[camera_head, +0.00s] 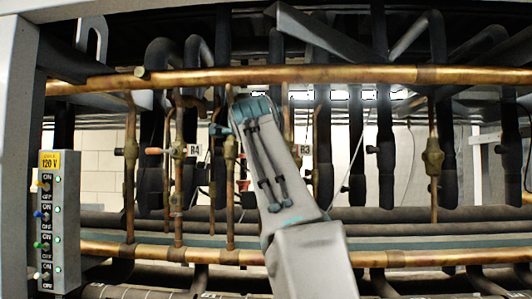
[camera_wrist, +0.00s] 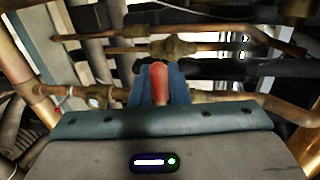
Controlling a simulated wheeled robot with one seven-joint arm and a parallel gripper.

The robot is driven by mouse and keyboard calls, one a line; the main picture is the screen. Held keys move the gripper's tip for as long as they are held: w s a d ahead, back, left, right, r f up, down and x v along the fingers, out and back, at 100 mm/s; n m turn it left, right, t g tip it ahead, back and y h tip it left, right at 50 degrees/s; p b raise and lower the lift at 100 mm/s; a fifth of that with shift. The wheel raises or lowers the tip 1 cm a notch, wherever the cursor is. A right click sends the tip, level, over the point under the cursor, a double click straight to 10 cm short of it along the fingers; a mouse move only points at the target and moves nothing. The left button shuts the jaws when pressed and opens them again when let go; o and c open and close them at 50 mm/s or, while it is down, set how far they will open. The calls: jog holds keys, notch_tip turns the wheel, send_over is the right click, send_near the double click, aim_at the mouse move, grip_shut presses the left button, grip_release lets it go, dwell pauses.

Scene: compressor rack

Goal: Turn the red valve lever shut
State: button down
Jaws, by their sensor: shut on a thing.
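The red valve lever (camera_wrist: 158,80) shows in the wrist view, upright in the picture between the two blue jaws of my gripper (camera_wrist: 159,88). The jaws are shut on it from both sides. Its lower part and pivot are hidden by the gripper. In the head view my arm reaches up among the copper pipes, and it hides the lever and the jaws.
Copper header pipes run across the top (camera_head: 300,75) and bottom (camera_head: 110,249) of the rack, with vertical copper pipes between them. A brass valve (camera_head: 433,157) stands to the right. A switch box (camera_head: 60,222) is at the left. A brass fitting (camera_wrist: 175,47) lies beyond the jaws.

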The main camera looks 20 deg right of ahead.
jog(key=shift+s, duration=0.1)
jog(key=c, duration=1.4)
grip_release()
jog(key=shift+s, duration=0.15)
jog(key=shift+c, duration=0.2)
jog(key=shift+s+r, duration=0.1)
jog(key=shift+s, duration=0.1)
jog(key=shift+w, duration=0.2)
jog(key=b+v, duration=0.3)
jog(key=v, duration=1.1)
jog(key=shift+b, duration=0.3)
